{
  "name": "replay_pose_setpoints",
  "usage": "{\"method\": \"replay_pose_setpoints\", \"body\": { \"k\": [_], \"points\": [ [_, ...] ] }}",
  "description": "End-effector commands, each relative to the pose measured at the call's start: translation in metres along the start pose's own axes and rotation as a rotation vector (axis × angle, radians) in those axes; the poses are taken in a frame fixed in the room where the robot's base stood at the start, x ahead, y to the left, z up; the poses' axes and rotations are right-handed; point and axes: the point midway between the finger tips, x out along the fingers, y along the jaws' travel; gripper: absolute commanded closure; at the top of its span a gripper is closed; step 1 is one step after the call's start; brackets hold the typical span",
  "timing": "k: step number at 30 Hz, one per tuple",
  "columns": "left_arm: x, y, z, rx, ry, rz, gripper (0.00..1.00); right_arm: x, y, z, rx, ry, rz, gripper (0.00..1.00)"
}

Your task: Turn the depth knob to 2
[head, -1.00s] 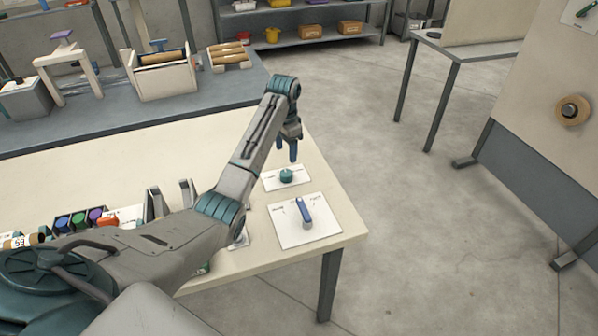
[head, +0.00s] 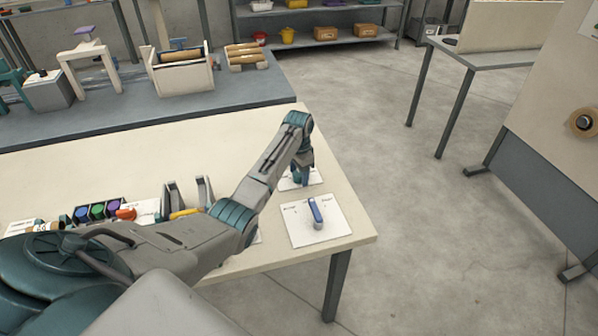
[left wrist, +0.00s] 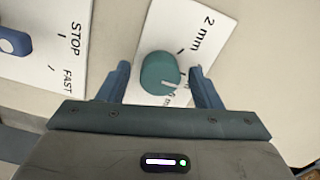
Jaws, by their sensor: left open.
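The depth knob (left wrist: 157,72) is a round teal knob on a white card (left wrist: 190,30) in the left wrist view. Its white pointer mark faces down and right in that view, away from the "2 mm" label near the top. Other labels below the knob are partly hidden by my gripper. My left gripper (left wrist: 158,69) is open, with one blue finger on each side of the knob; I cannot tell if they touch it. In the head view my left gripper (head: 303,176) points down over the card and hides the knob. My right gripper is not in view.
A second white card (head: 333,233) with a blue lever (head: 315,212) and STOP and FAST labels lies beside the knob card near the table's front right corner. Several colored items (head: 98,211) stand in a holder on the left. The light table (head: 150,150) is clear behind my arm.

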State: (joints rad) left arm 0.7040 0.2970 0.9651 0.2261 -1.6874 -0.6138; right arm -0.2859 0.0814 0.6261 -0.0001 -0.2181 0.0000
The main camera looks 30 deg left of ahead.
Motion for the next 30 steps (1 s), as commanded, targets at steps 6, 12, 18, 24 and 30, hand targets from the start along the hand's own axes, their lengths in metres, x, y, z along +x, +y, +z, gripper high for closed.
{"method": "replay_pose_setpoints", "body": {
  "k": [6, 12, 18, 24, 30],
  "points": [
    [0.0, 0.0, 0.0, 0.0, 0.0, 0.0, 0.45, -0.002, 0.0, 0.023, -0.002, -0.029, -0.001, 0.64],
    [0.0, 0.0, 0.0, 0.0, 0.0, 0.001, 0.84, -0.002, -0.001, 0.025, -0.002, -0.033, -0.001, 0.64],
    [0.0, 0.0, 0.0, -0.007, -0.001, 0.001, 0.86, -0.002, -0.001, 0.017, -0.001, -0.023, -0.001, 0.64],
    [-0.002, 0.0, 0.0, -0.063, -0.002, 0.002, 0.86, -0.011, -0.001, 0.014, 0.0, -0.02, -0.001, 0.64],
    [-0.004, 0.0, 0.0, -0.192, -0.003, 0.002, 0.86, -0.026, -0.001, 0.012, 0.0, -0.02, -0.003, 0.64]
  ]
}}
